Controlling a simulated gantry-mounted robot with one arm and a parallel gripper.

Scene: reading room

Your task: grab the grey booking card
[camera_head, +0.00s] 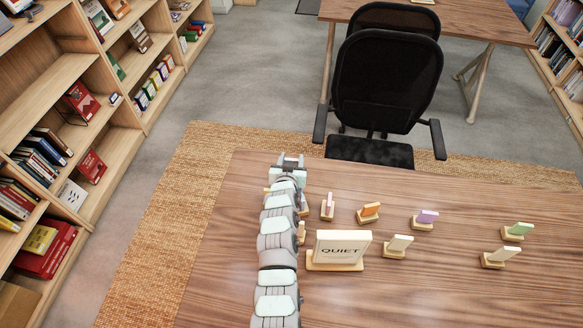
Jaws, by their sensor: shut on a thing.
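My gripper (290,160) is at the far end of my arm, over the far left part of the wooden table (430,295). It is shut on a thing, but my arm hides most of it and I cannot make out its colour. I cannot pick out a grey booking card for certain. Small cards stand in wooden holders to the right: a pink card (329,198), an orange card (371,209), a lilac card (428,215), a green card (521,228) and pale cream cards (400,242) (506,253).
A "QUIET" sign (343,246) stands just right of my arm. Wooden holders (301,231) are partly hidden beside the arm. A black chair (388,85) stands beyond the table's far edge. Bookshelves (105,150) are at left. The table's front right is clear.

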